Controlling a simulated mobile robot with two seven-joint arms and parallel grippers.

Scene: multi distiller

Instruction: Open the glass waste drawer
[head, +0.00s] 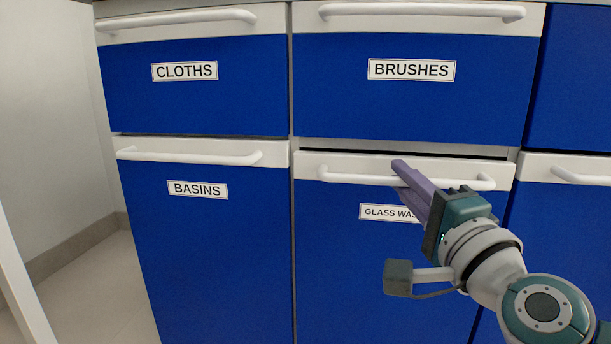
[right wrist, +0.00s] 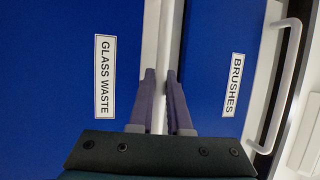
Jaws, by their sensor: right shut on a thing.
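The glass waste drawer (head: 345,270) is a blue front with a white top strip, at lower middle right in the head view. Its label (head: 380,212) is partly covered by my right gripper; it reads in full in the right wrist view (right wrist: 105,77). My right gripper (head: 402,168) has its purple fingers shut on the drawer's white bar handle (head: 350,178), right of the handle's middle. In the right wrist view, the fingers (right wrist: 160,78) sit on either side of the handle. A dark gap shows above the drawer's top edge. My left gripper is not in view.
The brushes drawer (head: 410,105) is directly above, with its own bar handle (head: 425,10). The cloths drawer (head: 200,100) and basins drawer (head: 210,250) stand to the left. Another blue front (head: 560,220) is at the right. Open floor (head: 90,285) shows at lower left.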

